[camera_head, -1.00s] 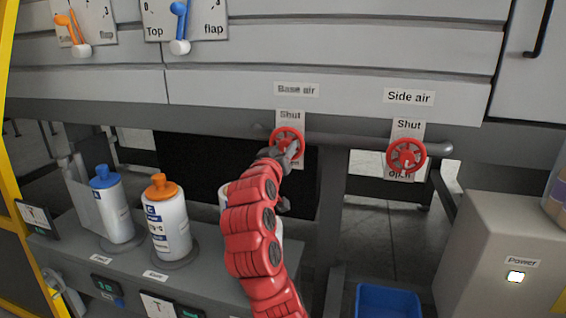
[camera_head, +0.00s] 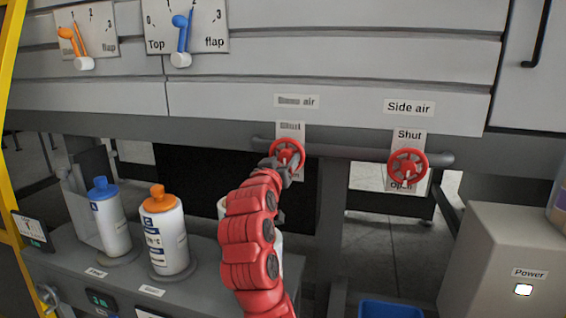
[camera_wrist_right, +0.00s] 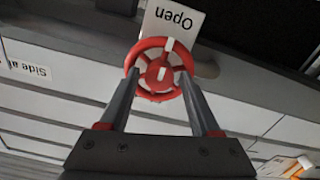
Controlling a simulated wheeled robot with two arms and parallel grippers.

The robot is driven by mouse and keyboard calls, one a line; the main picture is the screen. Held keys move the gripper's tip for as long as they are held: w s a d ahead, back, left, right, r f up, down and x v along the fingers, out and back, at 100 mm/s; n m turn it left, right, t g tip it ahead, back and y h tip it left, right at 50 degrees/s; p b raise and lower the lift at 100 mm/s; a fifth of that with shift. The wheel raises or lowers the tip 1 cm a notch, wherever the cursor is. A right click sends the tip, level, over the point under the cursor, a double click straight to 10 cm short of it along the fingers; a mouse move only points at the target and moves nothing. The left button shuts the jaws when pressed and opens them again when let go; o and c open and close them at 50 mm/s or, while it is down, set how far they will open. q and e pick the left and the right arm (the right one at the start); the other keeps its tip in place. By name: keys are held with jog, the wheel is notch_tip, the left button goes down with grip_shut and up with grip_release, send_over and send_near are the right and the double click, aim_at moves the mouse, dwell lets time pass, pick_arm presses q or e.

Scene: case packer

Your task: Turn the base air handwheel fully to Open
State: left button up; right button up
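The red base air handwheel (camera_head: 289,152) sits on a grey pipe under the "Base air" label (camera_head: 297,101), with a Shut/Open plate behind it. My right gripper (camera_head: 284,165) is at the wheel's front, covering its lower part. In the right wrist view the wheel (camera_wrist_right: 160,74) lies between the two separated fingertips of this gripper (camera_wrist_right: 159,76), which overlap the rim on both sides; firm contact cannot be told. A white mark on the rim is on the side of the "Open" plate (camera_wrist_right: 173,19). My left gripper is not in view.
The red side air handwheel (camera_head: 407,167) is on the same pipe to the right. Bottles with blue (camera_head: 112,220) and orange (camera_head: 166,235) caps stand on a shelf at left. A grey power box (camera_head: 500,260) and a blue bin (camera_head: 390,310) are lower right.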

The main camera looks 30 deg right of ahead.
jog(key=shift+o, duration=0.5)
jog(key=p+v, duration=0.2)
jog(key=v, duration=1.5)
jog(key=shift+a, duration=0.25)
jog(key=shift+s, duration=0.1)
